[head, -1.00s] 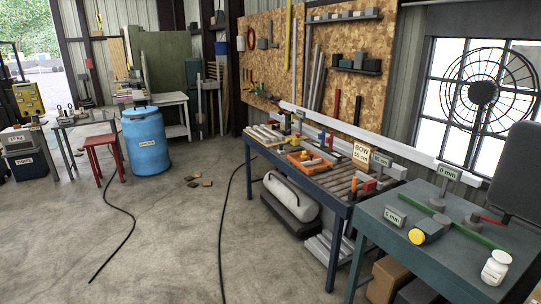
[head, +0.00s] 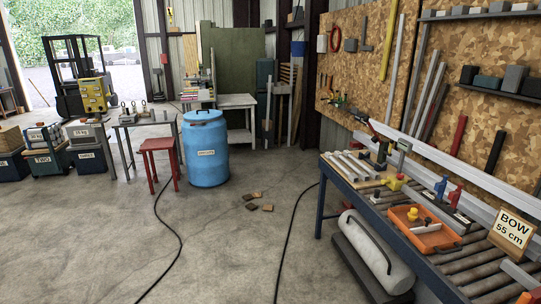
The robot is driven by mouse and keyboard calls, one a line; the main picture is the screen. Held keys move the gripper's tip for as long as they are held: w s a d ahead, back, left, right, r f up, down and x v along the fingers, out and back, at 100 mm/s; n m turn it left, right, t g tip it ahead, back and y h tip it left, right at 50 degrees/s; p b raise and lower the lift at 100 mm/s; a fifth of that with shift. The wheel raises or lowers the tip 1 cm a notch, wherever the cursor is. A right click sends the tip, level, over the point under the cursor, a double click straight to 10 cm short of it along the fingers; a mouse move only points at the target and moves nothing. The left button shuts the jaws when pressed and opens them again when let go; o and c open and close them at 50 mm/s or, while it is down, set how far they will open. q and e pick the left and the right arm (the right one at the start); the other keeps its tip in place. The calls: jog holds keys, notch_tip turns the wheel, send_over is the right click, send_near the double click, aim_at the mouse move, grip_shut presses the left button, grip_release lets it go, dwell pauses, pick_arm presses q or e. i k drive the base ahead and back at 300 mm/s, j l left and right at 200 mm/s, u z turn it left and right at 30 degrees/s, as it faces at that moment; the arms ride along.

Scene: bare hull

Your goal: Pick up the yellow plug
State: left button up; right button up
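A small yellow knob-like piece (head: 413,213), which looks like the yellow plug, stands in an orange tray (head: 436,236) on the roller-topped workbench (head: 357,193) at the right. A second, lower yellow piece sits beside it in the tray; it is too small to make out. Another yellow object (head: 393,183) lies farther back on the bench, near the pale bars. Neither of my grippers is in view.
A blue barrel (head: 205,160) and a red stool (head: 160,150) stand left of centre. Small brown blocks (head: 251,207) and dark cables lie on the floor. A white cylinder (head: 376,252) lies below the bench. The front-left floor is largely clear.

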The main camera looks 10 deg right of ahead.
aim_at(411, 215)
jog(key=i+l+z, duration=0.15)
jog(key=i+z, duration=0.75)
jog(key=i+j+z, duration=0.25)
jog(key=i+z, duration=0.15)
jog(key=i+j+z, duration=0.45)
jog(key=i+l, duration=0.05)
jog(key=l, duration=0.05)
